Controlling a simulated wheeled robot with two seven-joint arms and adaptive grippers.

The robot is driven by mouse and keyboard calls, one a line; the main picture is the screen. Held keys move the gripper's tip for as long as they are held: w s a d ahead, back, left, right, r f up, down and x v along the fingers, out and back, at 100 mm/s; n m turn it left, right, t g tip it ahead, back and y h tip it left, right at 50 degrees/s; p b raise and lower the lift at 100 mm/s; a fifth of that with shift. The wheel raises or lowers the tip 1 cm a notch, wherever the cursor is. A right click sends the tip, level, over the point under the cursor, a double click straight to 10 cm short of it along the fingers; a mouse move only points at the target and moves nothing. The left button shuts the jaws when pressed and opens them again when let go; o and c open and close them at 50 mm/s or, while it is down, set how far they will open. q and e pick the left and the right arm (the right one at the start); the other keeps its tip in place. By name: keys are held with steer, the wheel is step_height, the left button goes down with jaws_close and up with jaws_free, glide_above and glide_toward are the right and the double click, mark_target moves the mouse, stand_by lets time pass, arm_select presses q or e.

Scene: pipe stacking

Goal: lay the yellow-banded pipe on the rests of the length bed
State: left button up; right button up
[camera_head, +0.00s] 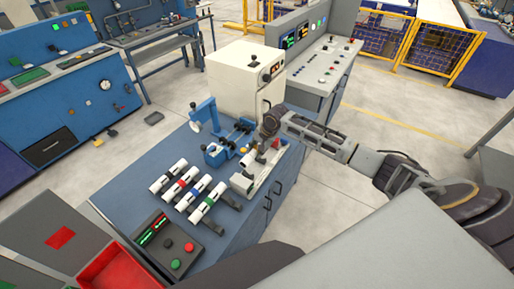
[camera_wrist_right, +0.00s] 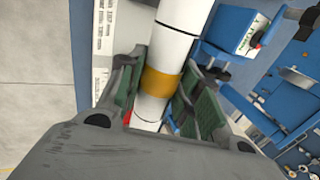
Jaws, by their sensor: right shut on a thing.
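The yellow-banded pipe (camera_wrist_right: 177,40) is white and runs through my right gripper (camera_wrist_right: 160,98) in the right wrist view. The green finger pads stand on both sides of it, at the yellow band (camera_wrist_right: 160,82). In the head view my right gripper (camera_head: 268,140) is over the right part of the blue bench, at the length bed (camera_head: 244,184), and mostly hides the pipe. A pale strip with printed marks (camera_wrist_right: 103,40), seemingly the bed's scale, lies left of the pipe in the wrist view. Whether the pipe touches the rests cannot be told. My left gripper is not in view.
Several white pipes with coloured bands (camera_head: 190,190) lie on a dark rack on the blue bench (camera_head: 140,192). A blue clamp device (camera_head: 215,153) stands behind the bed, before a cream cabinet (camera_head: 236,80). A button box (camera_head: 168,246) and a red bin (camera_head: 112,272) are in front.

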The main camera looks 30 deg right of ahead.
mark_target(254, 166)
steer(key=shift+f, duration=0.75)
step_height(254, 166, down, 3)
steer(key=b, duration=0.3)
steer(key=shift+r, duration=0.1)
steer(key=shift+f, duration=1.85)
steer(key=shift+f, duration=0.45)
steer(key=o, duration=1.1)
